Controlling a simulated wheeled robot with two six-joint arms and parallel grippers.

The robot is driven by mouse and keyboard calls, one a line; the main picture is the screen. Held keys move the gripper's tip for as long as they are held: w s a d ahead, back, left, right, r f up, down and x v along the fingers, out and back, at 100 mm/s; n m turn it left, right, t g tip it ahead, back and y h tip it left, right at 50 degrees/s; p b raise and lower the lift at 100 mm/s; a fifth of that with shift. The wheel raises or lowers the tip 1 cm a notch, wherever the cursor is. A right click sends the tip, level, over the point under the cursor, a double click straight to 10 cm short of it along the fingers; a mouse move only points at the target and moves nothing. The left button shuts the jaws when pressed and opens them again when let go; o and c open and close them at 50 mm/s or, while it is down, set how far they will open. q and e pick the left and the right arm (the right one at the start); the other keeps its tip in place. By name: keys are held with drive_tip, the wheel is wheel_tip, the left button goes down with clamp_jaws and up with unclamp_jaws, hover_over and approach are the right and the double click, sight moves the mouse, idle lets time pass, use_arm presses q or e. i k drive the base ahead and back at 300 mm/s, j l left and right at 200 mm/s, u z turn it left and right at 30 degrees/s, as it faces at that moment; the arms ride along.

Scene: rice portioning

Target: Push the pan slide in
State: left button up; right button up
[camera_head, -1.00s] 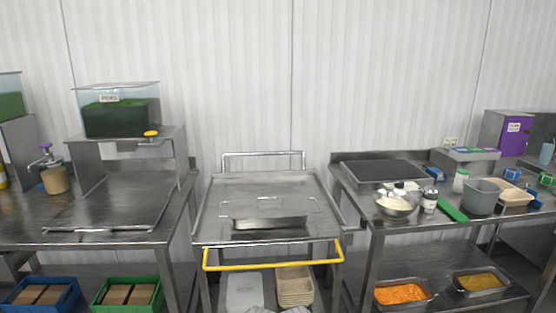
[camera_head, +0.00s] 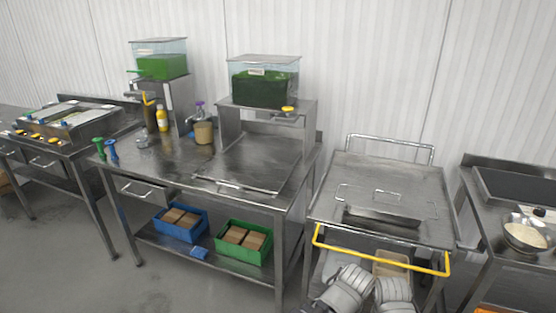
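A flat steel slide plate (camera_head: 255,160) with a bar handle (camera_head: 235,186) along its front lies on the left steel table, under the stand of the dark green dispenser (camera_head: 264,88). I take this to be the pan slide. It reaches forward from the stand to near the table's front edge, and no pan shows on it. Grey parts of my own arms show at the bottom, in front of the cart. My gripper fingers cannot be made out in this view, and nothing of mine touches the slide.
A steel cart (camera_head: 345,177) with a yellow handle (camera_head: 380,257) stands right of the table and carries a lidded steel pan (camera_head: 382,217). A beige container (camera_head: 203,132) and a yellow bottle (camera_head: 162,118) stand left of the slide. Blue (camera_head: 180,238) and green (camera_head: 223,256) crates sit below.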

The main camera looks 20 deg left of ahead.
sight(265, 176)
drive_tip(key=u, duration=1.2)
